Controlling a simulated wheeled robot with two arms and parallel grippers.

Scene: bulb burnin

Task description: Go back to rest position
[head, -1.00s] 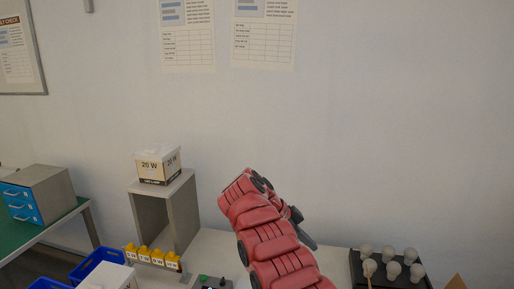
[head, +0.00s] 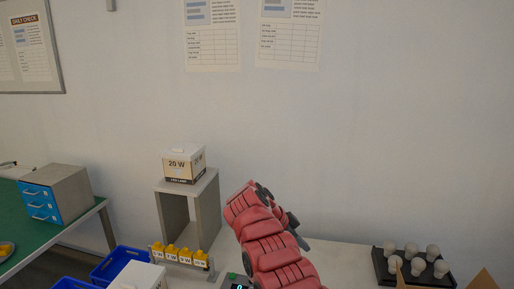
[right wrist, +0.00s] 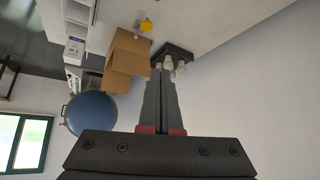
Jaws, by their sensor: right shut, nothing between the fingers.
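My right arm, in red segments, rises from the bottom centre of the head view. Its dark gripper (head: 301,239) shows partly behind the arm, above the workbench and left of the bulb tray. In the right wrist view its two dark fingers (right wrist: 160,78) are together with nothing between them. My left gripper is in neither view.
A black tray (head: 387,277) of white bulbs is at the right. A grey stand (head: 210,217) bears a 20 W box (head: 184,166), with yellow labelled pieces (head: 171,251) in front. Blue bins (head: 117,266) are lower left. The wrist view shows cardboard boxes (right wrist: 127,55) and a blue round seat (right wrist: 91,114).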

